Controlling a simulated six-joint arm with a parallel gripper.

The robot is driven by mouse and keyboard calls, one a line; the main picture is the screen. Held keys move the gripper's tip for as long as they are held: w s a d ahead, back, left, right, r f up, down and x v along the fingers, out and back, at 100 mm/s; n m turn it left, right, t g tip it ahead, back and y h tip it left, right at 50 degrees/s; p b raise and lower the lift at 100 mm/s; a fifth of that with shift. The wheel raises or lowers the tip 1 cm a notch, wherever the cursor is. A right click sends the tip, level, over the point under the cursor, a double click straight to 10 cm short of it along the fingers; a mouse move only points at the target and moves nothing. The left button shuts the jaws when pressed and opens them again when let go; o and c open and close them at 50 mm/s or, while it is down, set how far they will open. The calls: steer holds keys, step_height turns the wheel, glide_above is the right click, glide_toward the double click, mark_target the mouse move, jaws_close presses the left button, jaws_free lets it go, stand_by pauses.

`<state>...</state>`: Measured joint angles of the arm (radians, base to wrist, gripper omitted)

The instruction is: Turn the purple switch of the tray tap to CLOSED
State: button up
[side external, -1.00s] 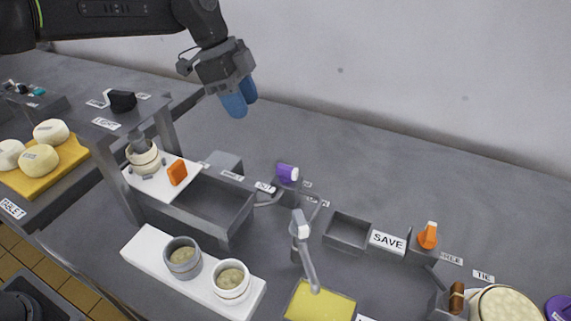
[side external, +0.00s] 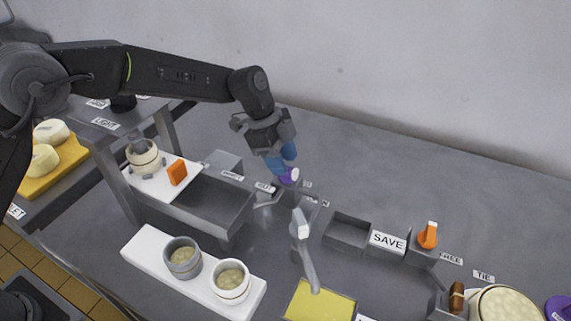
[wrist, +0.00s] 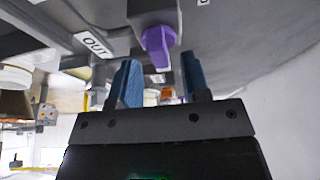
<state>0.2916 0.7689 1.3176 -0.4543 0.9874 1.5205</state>
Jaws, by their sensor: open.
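The purple switch (side external: 289,178) sits on a grey block beside the grey tray (side external: 208,208), with labels around it. In the side view my gripper (side external: 281,160) is right above and behind it, its blue fingers partly covering it. In the wrist view the purple switch (wrist: 158,42) shows ahead of the two blue fingers (wrist: 160,78), its narrow handle pointing toward the space between them. The fingers are apart with nothing between them. I cannot tell whether either finger touches the switch. An OUT label (wrist: 96,45) lies to its left in the wrist view.
An orange switch (side external: 428,236) stands by the SAVE label (side external: 388,241) and a small grey bin (side external: 348,230) at right. Two cups stand on a white board (side external: 135,250) in front. A grey spout (side external: 303,245) rises near the yellow block (side external: 320,303).

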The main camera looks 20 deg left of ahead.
steer(key=shift+x, duration=1)
jaws_close()
